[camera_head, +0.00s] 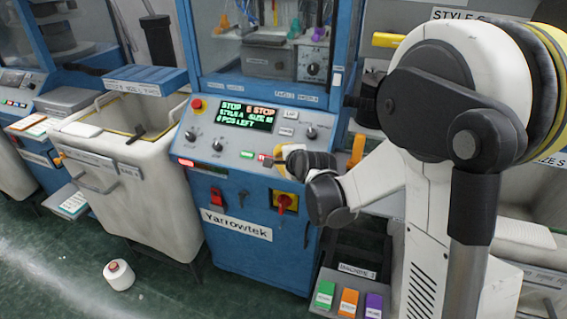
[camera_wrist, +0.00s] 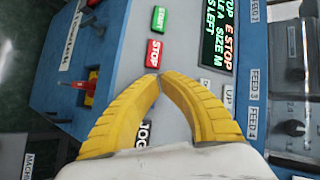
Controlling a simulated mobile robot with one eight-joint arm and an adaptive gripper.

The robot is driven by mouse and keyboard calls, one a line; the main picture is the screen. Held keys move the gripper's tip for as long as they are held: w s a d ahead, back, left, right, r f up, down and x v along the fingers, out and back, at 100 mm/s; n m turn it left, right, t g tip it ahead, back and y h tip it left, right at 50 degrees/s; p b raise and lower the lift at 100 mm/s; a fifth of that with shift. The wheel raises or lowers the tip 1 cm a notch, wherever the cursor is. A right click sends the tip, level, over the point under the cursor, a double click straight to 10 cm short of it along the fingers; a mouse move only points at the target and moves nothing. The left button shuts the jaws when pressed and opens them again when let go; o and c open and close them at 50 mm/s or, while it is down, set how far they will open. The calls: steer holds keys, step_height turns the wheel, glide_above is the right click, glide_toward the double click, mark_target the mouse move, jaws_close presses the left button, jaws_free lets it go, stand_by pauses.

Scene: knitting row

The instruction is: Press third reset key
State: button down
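The blue Yarrowtek machine's sloped grey control panel (camera_head: 218,142) fills the middle of the head view. Its display (camera_head: 246,115) reads "STOP E STOP", "STYLE A SIZE M" and "0 PCS LEFT". My gripper (camera_head: 277,156) is over the panel's right part. In the wrist view its yellow fingertips (camera_wrist: 160,77) meet, with nothing between them, just beside the red STOP key (camera_wrist: 154,53); contact cannot be told. The green START key (camera_wrist: 160,19) lies beyond STOP. A JOG label (camera_wrist: 145,133) is partly hidden by the fingers. I can read no key marked reset.
A red emergency button (camera_head: 197,104) is at the panel's upper left. A red rotary switch (camera_head: 285,202) is on the front below. A grey bin (camera_head: 180,200) stands left; a yarn cone (camera_head: 118,274) is on the floor. Coloured pads, one green (camera_head: 324,294), are low at front right.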

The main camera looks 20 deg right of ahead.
steer(key=shift+w+d+f+b, duration=0.15)
steer(key=shift+w+f+b, duration=0.05)
steer(key=shift+f+b, duration=0.1)
stand_by(0.4)
steer(key=shift+r, duration=0.1)
steer(key=shift+s+a+r+p, duration=0.3)
steer(key=shift+s+r+p, duration=0.15)
steer(key=shift+r, duration=0.1)
steer(key=shift+r, duration=0.1)
steer(key=r+p, duration=0.1)
steer(key=s+a+r+p, duration=0.1)
steer(key=s+r+p, duration=0.1)
steer(key=shift+s+a+r, duration=0.25)
steer(key=shift+a+r, duration=0.1)
steer(key=shift+a, duration=0.05)
stand_by(0.3)
stand_by(0.5)
steer(key=s+r+n+g, duration=0.2)
steer(key=s+n, duration=0.6)
steer(key=s, duration=0.7)
steer(key=s+d+r+n+g+h, duration=0.1)
steer(key=s+r+n+g, duration=0.1)
steer(key=s+n, duration=0.7)
steer(key=s+g, duration=0.1)
steer(key=s, duration=0.4)
steer(key=shift+s+r+n, duration=0.15)
steer(key=shift+s+n, duration=0.15)
steer(key=shift+s, duration=0.05)
